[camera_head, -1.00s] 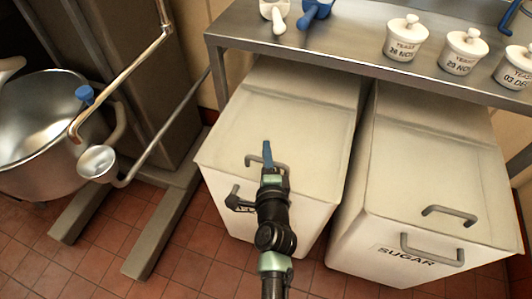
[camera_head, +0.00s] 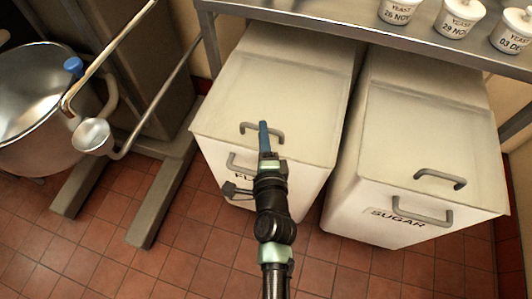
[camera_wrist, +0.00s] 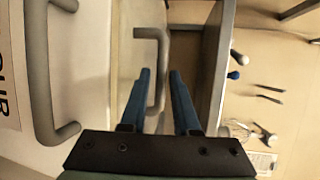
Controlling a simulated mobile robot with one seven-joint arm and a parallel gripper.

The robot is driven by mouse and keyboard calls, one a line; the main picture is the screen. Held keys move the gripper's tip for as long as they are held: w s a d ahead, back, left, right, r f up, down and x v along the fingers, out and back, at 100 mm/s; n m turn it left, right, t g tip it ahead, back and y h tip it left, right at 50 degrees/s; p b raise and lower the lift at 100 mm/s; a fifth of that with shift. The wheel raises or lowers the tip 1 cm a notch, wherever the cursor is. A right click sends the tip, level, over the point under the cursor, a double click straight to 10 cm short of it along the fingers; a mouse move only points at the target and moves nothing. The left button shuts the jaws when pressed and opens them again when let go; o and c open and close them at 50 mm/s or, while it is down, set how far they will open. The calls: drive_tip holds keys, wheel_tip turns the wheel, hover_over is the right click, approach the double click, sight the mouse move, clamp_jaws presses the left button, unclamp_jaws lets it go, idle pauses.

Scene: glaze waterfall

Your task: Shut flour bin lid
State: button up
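The flour bin (camera_head: 222,160) is the cream bin on the left, its label partly hidden behind my arm. Its lid (camera_head: 285,90) lies flat over the top, with no clear gap showing in the head view. My gripper (camera_head: 264,124) is at the grey lid handle (camera_head: 246,127) near the front edge. In the wrist view my two blue fingers (camera_wrist: 160,72) are apart, one on each side of the lid handle (camera_wrist: 165,50). I cannot tell whether they touch it. The bin's front handle (camera_wrist: 38,75) and the label's end (camera_wrist: 8,80) show at the left.
The sugar bin (camera_head: 425,150) stands close on the right, its lid down. A steel table (camera_head: 300,20) with several yeast pots (camera_head: 456,18) overhangs the bins' rear. A mixer bowl (camera_head: 35,120) and the mixer's legs (camera_head: 160,205) are at left. Tiled floor (camera_head: 195,262) is clear in front.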

drive_tip(key=s+r, duration=0.1)
drive_tip(key=s, duration=0.6)
drive_tip(key=shift+s+d+r, duration=0.25)
drive_tip(key=shift+s+d, duration=0.05)
drive_tip(key=shift+s, duration=0.05)
drive_tip(key=w+a+r+n+t+y, duration=0.15)
drive_tip(key=r+n, duration=0.25)
drive_tip(key=r, duration=0.7)
drive_tip(key=w+a+r+n+t, duration=0.1)
drive_tip(key=w+r+n+t, duration=0.2)
drive_tip(key=r, duration=0.8)
drive_tip(key=w+a+r+n+t+y, duration=0.1)
drive_tip(key=w+r+n, duration=0.25)
drive_tip(key=r, duration=0.85)
drive_tip(key=s+d+r+n+t+h+p, duration=0.15)
drive_tip(key=s+r+n+t, duration=0.35)
drive_tip(key=r, duration=0.8)
drive_tip(key=s+d+r+n+t+h, duration=0.1)
drive_tip(key=s+d+r+n+h, duration=0.15)
drive_tip(key=s+r, duration=0.85)
drive_tip(key=w+r+p, duration=0.1)
drive_tip(key=r+p, duration=0.7)
drive_tip(key=r, duration=0.1)
drive_tip(key=w+a+r+p, duration=0.1)
drive_tip(key=w+r+p, duration=0.1)
drive_tip(key=r+p, duration=0.7)
drive_tip(key=shift+w+r, duration=0.3)
drive_tip(key=shift+r, duration=0.3)
